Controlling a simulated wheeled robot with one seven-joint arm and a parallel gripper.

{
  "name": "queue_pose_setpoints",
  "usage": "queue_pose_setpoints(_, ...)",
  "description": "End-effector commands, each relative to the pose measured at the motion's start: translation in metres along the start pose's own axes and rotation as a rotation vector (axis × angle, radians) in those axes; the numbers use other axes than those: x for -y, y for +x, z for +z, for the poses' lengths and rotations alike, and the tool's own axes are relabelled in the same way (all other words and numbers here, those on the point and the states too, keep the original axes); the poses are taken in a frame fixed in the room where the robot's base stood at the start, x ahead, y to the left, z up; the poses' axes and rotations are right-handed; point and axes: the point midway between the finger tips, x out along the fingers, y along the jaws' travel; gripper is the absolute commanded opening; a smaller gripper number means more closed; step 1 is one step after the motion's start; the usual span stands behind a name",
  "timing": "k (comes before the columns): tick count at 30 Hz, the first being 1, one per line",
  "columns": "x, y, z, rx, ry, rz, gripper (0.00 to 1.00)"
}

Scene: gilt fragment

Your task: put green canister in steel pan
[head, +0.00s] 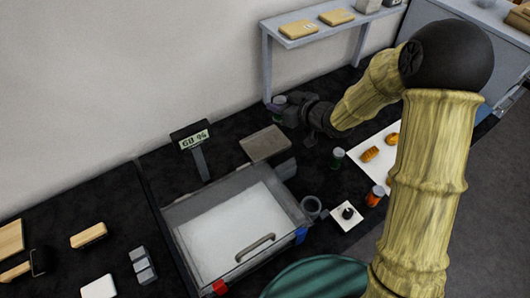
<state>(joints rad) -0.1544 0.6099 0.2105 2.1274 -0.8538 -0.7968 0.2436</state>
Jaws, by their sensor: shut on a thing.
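My gripper (288,110) is at the back of the dark counter, below the wall shelf. It is shut on a small canister (278,101) with a greyish lid and a greenish body, partly hidden by the jaws. Whether its base touches the counter I cannot tell. Another small green canister (338,154) stands on the counter, right of and nearer than my gripper. A flat grey metal-looking plate (265,143) lies in front of my gripper, apart from it; it may be the steel pan, but I cannot be sure.
A large grey open tray (183,214) with a white floor and a handle stands in front. A display (191,136) on a post is behind it. An orange jar (375,196), a grey ring (312,207) and a white board (373,176) with orange-brown pieces lie right. A shelf (325,28) overhangs the back.

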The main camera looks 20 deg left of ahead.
Motion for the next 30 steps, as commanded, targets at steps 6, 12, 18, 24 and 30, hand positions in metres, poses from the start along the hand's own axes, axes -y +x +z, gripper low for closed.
queue_pose_setpoints(6, 0.0, 0.015, 0.036, 0.001, 0.001, 0.0, 0.11)
queue_pose_setpoints(12, 0.0, 0.016, 0.039, 0.0, 0.001, 0.0, 0.11)
queue_pose_setpoints(18, -0.001, 0.015, 0.038, 0.0, 0.002, 0.002, 0.11)
queue_pose_setpoints(24, 0.001, 0.022, 0.051, 0.002, 0.003, -0.002, 0.11)
queue_pose_setpoints(30, 0.003, 0.036, 0.083, 0.003, 0.002, -0.006, 0.11)
